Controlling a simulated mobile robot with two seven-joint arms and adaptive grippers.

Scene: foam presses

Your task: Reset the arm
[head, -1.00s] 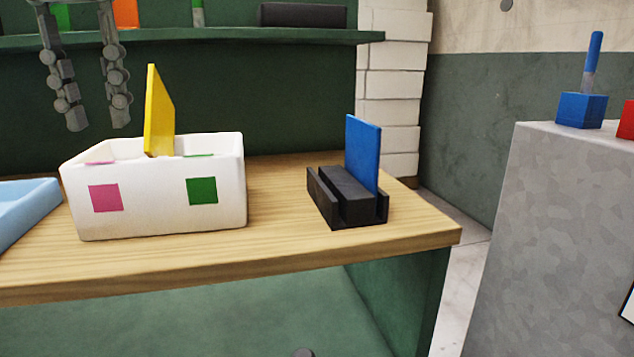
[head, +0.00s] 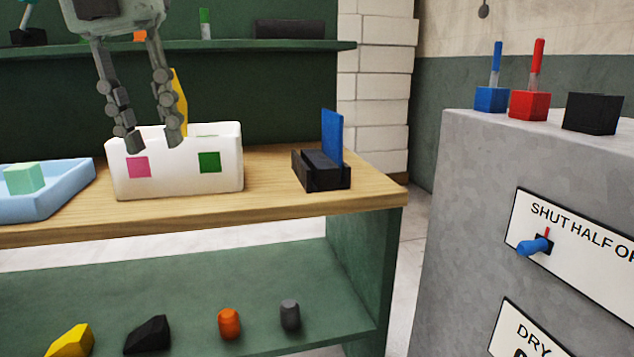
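My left gripper (head: 153,143) hangs from the top left of the head view, fingers pointing down and apart, with nothing between them. Its fingertips are in front of the white box (head: 180,184), which has a pink and a green square on its front. A yellow plate (head: 180,98) stands up from the box, partly hidden behind a finger. To the right, a blue plate (head: 332,135) stands upright in a black slotted holder (head: 321,182) on the wooden table (head: 280,203). My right gripper is not in view.
A light blue tray (head: 68,200) with a pale green block (head: 24,178) is at the left. A lower green shelf (head: 190,287) holds several small pieces. A grey cabinet (head: 480,190) at the right carries blue (head: 491,100) and red (head: 529,106) handled blocks and a black block (head: 592,114).

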